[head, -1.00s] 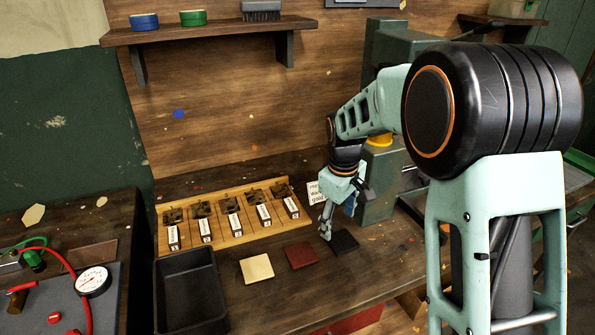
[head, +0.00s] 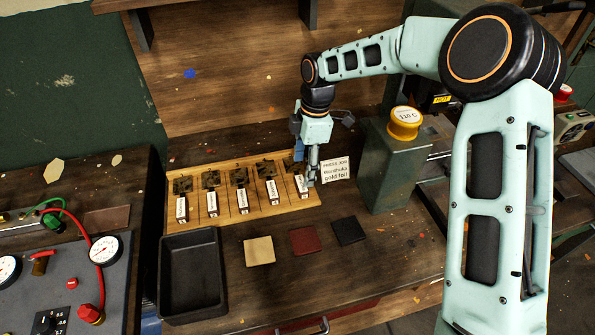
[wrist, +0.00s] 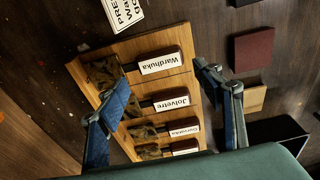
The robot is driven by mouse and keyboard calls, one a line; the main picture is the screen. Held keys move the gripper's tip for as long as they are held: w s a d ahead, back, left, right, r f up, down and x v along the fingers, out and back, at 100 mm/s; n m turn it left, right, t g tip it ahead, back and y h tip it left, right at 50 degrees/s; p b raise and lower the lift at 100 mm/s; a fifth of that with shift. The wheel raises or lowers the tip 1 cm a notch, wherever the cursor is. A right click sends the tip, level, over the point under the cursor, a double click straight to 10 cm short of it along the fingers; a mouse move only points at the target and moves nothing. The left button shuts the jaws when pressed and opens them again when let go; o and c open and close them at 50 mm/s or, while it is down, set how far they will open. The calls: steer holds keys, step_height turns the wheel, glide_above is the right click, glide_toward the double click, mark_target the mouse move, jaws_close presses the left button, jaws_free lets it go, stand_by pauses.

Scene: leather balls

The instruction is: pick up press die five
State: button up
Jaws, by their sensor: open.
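Several press dies stand in a row on a wooden rack (head: 256,212), each with a dark handle-like block and a white name label. Press die five (head: 302,187), taken as the one at the right end, is partly hidden by my gripper in the head view. In the wrist view its label reads Wardhuka (wrist: 160,63). My gripper (head: 312,181) is over the right end of the rack, pointing down. In the wrist view its open fingers (wrist: 163,74) lie to either side of the Wardhuka and Jolvetre (wrist: 172,101) dies, with nothing held.
A white job card (head: 336,169) stands just right of the rack, close to my gripper. A green press with a yellow-collared 110 C knob (head: 404,123) is further right. A black tray (head: 192,275) and tan (head: 259,251), red (head: 304,240) and black (head: 348,231) squares lie in front.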

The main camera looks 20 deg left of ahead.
mark_target(302, 182)
steer(key=shift+s+a+f+p, duration=0.1)
steer(key=shift+f+p, duration=0.2)
steer(key=shift+f, duration=1.2)
steer(key=shift+s+a+f+p, duration=0.1)
steer(key=shift+f+p, duration=0.2)
steer(key=shift+f, duration=1.2)
steer(key=c, duration=0.7)
steer(key=shift+w, duration=0.1)
steer(key=shift+c, duration=0.8)
steer(key=shift+r, duration=0.1)
